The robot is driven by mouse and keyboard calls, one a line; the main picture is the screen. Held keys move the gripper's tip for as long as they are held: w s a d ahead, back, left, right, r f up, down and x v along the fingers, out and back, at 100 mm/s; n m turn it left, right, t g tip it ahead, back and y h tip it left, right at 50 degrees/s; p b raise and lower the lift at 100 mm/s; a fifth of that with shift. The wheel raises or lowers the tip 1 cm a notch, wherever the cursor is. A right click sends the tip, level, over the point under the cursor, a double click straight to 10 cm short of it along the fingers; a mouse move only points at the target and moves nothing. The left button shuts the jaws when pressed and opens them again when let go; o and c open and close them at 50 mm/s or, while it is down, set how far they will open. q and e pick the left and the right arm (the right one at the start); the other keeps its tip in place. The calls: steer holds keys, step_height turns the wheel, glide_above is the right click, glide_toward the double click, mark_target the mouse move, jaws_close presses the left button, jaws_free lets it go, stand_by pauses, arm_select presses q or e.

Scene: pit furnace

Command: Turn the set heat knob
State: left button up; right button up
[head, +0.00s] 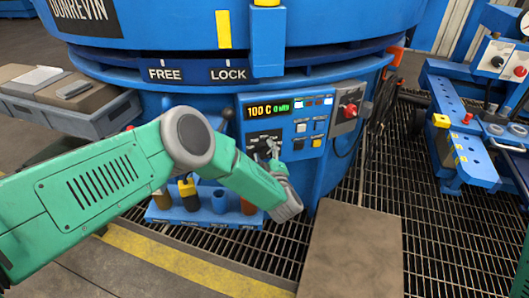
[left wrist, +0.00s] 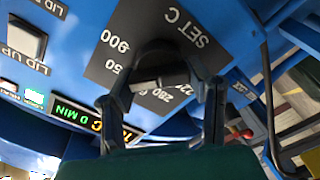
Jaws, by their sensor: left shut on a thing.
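The set heat knob (left wrist: 155,80) is dark and sits on a dark dial plate (left wrist: 115,70) marked SET C, with numbers around it. My left gripper (left wrist: 166,86) has one finger on each side of the knob and is shut on it. In the head view my left gripper (head: 268,151) is at the blue control panel, below the lit display (head: 267,110) reading 100 C and 0 MIN. The knob is mostly hidden by the gripper there. My right gripper is not in view.
A red knob (head: 349,110) on a grey box sits right of the panel. Small buttons (head: 317,143) are close beside the gripper. A blue holder (head: 180,214) with handled tools stands below my arm. A brown block (head: 350,250) stands in front on the grating.

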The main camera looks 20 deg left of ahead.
arm_select(q)
steer(key=shift+s+d+f, duration=0.25)
steer(key=shift+d+f, duration=0.15)
steer(key=o, duration=1.2)
steer(key=shift+w+r, duration=0.1)
steer(key=shift+w, duration=0.05)
steer(key=shift+r, duration=0.1)
steer(key=shift+s, duration=0.25)
steer(key=v, duration=1.1)
steer(key=shift+s+d, duration=0.2)
steer(key=shift+d, duration=0.1)
